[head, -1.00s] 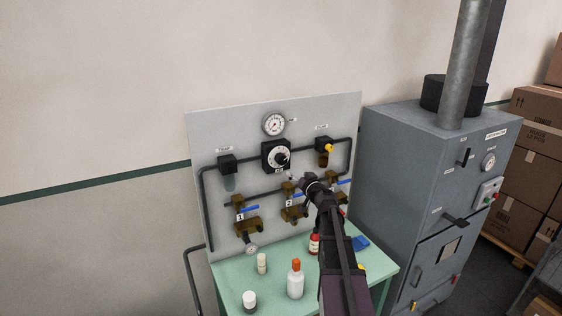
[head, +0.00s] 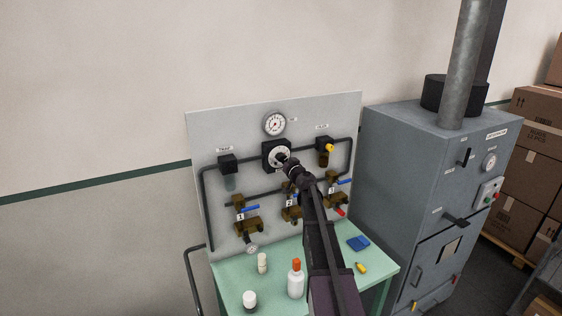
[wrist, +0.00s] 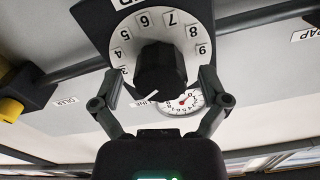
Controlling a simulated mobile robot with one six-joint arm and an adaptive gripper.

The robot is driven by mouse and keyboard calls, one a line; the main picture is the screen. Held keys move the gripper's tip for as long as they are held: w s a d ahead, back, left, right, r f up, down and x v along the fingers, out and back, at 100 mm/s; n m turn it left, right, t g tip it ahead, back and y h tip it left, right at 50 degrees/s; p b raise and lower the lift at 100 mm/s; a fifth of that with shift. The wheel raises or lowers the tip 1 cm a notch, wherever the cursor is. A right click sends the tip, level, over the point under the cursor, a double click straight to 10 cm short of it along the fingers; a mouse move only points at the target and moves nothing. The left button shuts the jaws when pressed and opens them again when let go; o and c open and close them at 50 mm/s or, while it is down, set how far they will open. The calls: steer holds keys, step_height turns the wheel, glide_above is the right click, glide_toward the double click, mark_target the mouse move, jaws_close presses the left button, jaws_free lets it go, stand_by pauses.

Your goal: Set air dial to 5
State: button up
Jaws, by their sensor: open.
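The air dial (head: 268,148) is a black box with a white numbered face on the grey panel. In the wrist view the dial face (wrist: 137,40) appears upside down, with 5 to 9 readable. Its black knob (wrist: 160,68) has a white pointer mark at its lower left, away from the 5. The lowest numbers are hidden or unclear. My gripper (head: 287,164) is at the dial's front in the head view, partly covering it. In the wrist view my gripper (wrist: 160,82) is open, with one finger on each side of the knob and gaps visible.
A round gauge (head: 274,124) sits above the dial. Valves with blue handles (head: 249,210) and pipes line the panel below. Bottles (head: 296,280) stand on the green table (head: 225,280). A grey cabinet (head: 410,170) stands to the right.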

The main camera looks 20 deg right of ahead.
steer(key=shift+w, duration=0.4)
steer(key=c, duration=1.1)
steer(key=shift+a, duration=0.35)
steer(key=shift+c, duration=0.2)
steer(key=shift+d, duration=0.3)
